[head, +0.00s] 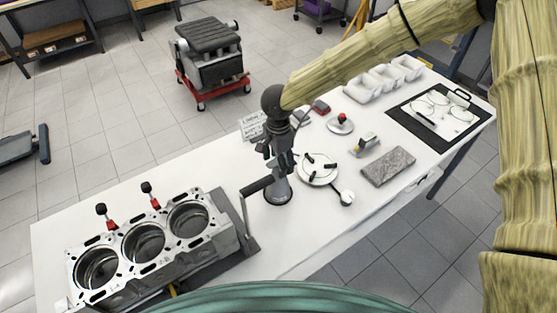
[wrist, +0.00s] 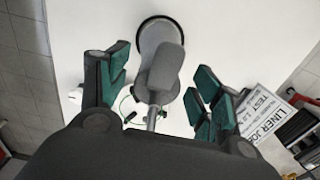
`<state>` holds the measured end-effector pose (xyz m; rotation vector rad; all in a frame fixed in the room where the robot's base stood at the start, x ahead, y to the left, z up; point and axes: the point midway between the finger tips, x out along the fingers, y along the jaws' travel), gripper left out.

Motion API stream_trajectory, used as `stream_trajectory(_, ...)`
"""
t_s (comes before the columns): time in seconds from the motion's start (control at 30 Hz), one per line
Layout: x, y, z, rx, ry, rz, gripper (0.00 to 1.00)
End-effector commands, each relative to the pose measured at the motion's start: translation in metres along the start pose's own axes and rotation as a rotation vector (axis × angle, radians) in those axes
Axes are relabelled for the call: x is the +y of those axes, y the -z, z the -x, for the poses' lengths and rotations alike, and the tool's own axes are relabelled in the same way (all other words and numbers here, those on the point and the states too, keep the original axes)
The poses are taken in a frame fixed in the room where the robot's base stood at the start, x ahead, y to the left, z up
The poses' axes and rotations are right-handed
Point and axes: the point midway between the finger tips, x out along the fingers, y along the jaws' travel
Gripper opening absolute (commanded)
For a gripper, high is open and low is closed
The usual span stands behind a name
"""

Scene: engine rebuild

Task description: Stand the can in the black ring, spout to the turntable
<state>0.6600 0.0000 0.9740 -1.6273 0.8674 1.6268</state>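The grey can (head: 279,188) stands upright on the white table, below my gripper (head: 279,158). A dark rim, seemingly the black ring (head: 277,203), shows around its base; in the wrist view the can's base also looks to be within a dark ring. In the wrist view the can's grey upper part (wrist: 165,66) lies between my two spread fingers, with gaps on both sides. A thin grey spout-like piece (wrist: 152,118) runs toward the bottom of that view. My gripper hides the can's top in the head view. The turntable (head: 317,174) is a white disc to the right of the can.
An engine block (head: 145,243) with open bores and a black angled frame (head: 246,225) stand to the left. A grey stone slab (head: 388,167), a small dish with a red knob (head: 340,124) and white bins (head: 385,78) lie to the right. A printed card (wrist: 262,115) is near my gripper.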

Motion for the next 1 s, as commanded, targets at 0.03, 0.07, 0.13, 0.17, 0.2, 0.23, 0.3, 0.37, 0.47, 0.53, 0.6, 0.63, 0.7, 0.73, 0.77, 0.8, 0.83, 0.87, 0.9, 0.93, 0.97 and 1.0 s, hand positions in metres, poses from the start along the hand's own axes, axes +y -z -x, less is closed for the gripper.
stream_trajectory(0.03, 0.0, 0.0, 0.0, 0.0, 0.0, 0.0, 0.65)
stream_trajectory(0.07, 0.0, 0.0, 0.0, 0.0, 0.0, 0.0, 0.65)
stream_trajectory(0.13, 0.0, 0.0, 0.0, 0.0, 0.0, 0.0, 0.65)
stream_trajectory(0.17, 0.0, 0.0, 0.0, 0.0, 0.0, 0.0, 0.65)
stream_trajectory(0.2, 0.0, 0.0, 0.0, 0.0, 0.0, 0.0, 0.65)
stream_trajectory(0.23, 0.0, 0.0, 0.001, 0.0, 0.0, 0.0, 0.65)
stream_trajectory(0.3, 0.0, 0.0, 0.003, 0.001, 0.001, 0.0, 0.65)
stream_trajectory(0.37, -0.001, 0.001, 0.007, 0.001, 0.002, 0.0, 0.65)
stream_trajectory(0.47, -0.001, 0.001, 0.02, 0.0, 0.003, -0.001, 0.65)
stream_trajectory(0.53, -0.001, 0.001, 0.032, 0.0, 0.004, 0.0, 0.65)
stream_trajectory(0.6, -0.001, 0.001, 0.045, 0.0, 0.003, -0.002, 0.65)
stream_trajectory(0.63, -0.001, 0.0, 0.051, -0.001, 0.004, -0.001, 0.65)
stream_trajectory(0.7, -0.001, 0.001, 0.064, 0.001, 0.003, 0.001, 0.65)
stream_trajectory(0.73, -0.001, 0.0, 0.069, 0.0, 0.003, 0.0, 0.65)
stream_trajectory(0.77, -0.001, 0.0, 0.074, -0.001, 0.003, -0.001, 0.65)
stream_trajectory(0.8, -0.001, 0.0, 0.082, 0.0, 0.003, -0.001, 0.65)
stream_trajectory(0.83, -0.001, 0.0, 0.087, 0.0, 0.003, -0.001, 0.65)
stream_trajectory(0.87, 0.0, 0.0, 0.091, 0.0, 0.002, 0.0, 0.65)
stream_trajectory(0.9, 0.0, 0.0, 0.097, 0.0, 0.002, 0.0, 0.65)
stream_trajectory(0.93, -0.001, 0.0, 0.101, -0.001, 0.002, 0.0, 0.65)
stream_trajectory(0.97, -0.001, 0.0, 0.105, 0.0, 0.002, 0.0, 0.65)
stream_trajectory(1.0, 0.0, 0.001, 0.109, 0.0, 0.001, 0.0, 0.65)
